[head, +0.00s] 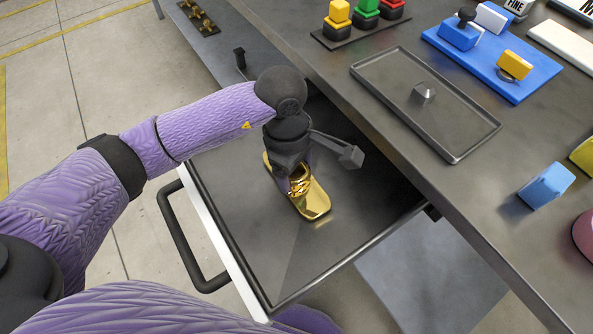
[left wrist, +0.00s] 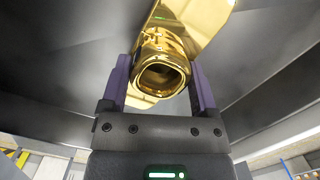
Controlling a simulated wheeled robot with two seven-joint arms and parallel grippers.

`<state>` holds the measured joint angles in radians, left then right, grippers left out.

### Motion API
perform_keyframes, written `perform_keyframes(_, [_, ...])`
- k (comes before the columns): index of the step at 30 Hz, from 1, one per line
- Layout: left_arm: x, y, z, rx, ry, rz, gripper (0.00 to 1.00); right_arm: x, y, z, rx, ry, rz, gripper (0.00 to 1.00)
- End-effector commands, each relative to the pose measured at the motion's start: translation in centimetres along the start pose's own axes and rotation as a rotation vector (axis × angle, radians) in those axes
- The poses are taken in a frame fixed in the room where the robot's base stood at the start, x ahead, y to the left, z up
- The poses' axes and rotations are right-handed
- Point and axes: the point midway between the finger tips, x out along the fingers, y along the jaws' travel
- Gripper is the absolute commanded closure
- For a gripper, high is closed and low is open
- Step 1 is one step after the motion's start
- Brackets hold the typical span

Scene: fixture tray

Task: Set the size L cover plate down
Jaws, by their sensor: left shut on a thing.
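The size L cover plate (head: 315,204) is a shiny gold rectangular plate with rounded corners and a raised grip in its middle. It is in or just above the open drawer (head: 235,215). I cannot tell whether it touches the drawer floor. My left gripper (head: 298,180) points down over the plate and is shut on its grip. In the left wrist view the two fingers (left wrist: 163,80) stand on either side of the gold grip, with the plate (left wrist: 208,18) behind it. Part of the plate is hidden under the gripper. My right gripper is not in view.
The drawer has a dark handle (head: 182,240) and bare floor around the plate. On the table above are a grey tray (head: 488,143) with a small metal piece (head: 424,92), a blue board (head: 520,88) with blocks, and a loose blue block (head: 546,186).

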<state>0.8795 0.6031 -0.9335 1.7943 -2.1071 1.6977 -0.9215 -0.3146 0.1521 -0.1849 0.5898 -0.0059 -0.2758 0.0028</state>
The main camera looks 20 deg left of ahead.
Motion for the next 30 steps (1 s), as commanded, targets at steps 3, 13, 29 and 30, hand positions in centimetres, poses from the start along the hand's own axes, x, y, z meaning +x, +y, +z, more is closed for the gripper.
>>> perform_keyframes(3, [0.7,0.0,-0.1,0.0,-0.001,0.0,1.0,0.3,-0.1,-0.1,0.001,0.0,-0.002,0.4])
perform_keyframes(13, [0.8,0.0,-0.1,0.0,0.0,0.0,0.06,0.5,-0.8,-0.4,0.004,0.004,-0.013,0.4])
perform_keyframes(29, [-6.2,0.1,0.0,0.0,0.002,0.008,0.0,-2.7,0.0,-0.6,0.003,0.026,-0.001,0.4])
perform_keyframes(30, [-7.3,0.1,0.0,0.0,0.002,0.008,0.0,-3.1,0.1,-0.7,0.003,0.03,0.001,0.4])
